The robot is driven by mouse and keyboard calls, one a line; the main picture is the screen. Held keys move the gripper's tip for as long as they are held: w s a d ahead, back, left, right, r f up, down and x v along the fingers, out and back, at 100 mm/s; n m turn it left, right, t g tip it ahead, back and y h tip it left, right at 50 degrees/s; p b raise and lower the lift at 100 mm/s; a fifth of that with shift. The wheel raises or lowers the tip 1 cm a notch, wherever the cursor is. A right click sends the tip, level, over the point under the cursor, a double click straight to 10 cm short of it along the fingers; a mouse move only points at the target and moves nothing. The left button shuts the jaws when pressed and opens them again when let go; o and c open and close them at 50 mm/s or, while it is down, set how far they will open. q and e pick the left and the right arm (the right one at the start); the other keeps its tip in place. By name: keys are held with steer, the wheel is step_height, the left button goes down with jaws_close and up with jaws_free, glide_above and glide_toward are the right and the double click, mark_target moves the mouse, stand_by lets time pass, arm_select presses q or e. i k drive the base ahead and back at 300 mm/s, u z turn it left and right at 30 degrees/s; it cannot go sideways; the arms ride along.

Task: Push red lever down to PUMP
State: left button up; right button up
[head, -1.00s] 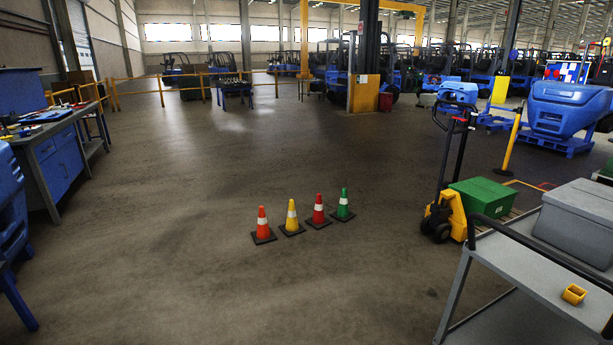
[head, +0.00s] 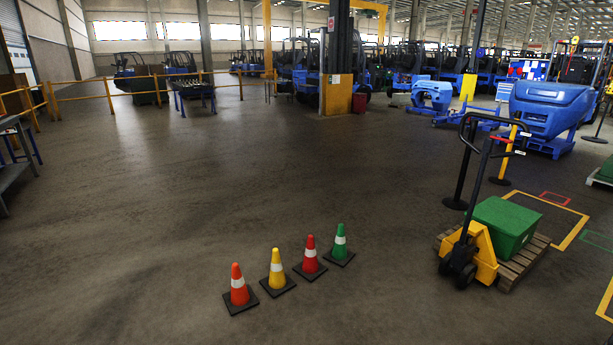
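A yellow pallet jack (head: 470,256) stands on the floor at the right in the head view. Its black handle (head: 484,172) rises tilted to the right and ends in a loop grip. A small red lever (head: 502,139) shows at the base of the loop. Its exact position and any PUMP marking are too small to tell. The jack is at a wooden pallet (head: 522,262) that carries a green crate (head: 507,226). Neither of my grippers is in view.
Orange (head: 239,287), yellow (head: 277,270), red (head: 310,255) and green (head: 340,243) cones stand in a slanted row left of the jack. A yellow post (head: 507,155) stands behind the handle. Floor left of the cones is clear.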

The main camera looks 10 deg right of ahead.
mark_target(507, 140)
steer(key=z, duration=0.75)
steer(key=i, duration=1.55)
steer(key=z, duration=1.05)
steer(key=i, duration=0.8)
steer(key=z, duration=0.5)
steer(key=i, duration=1.2)
steer(key=z, duration=0.7)
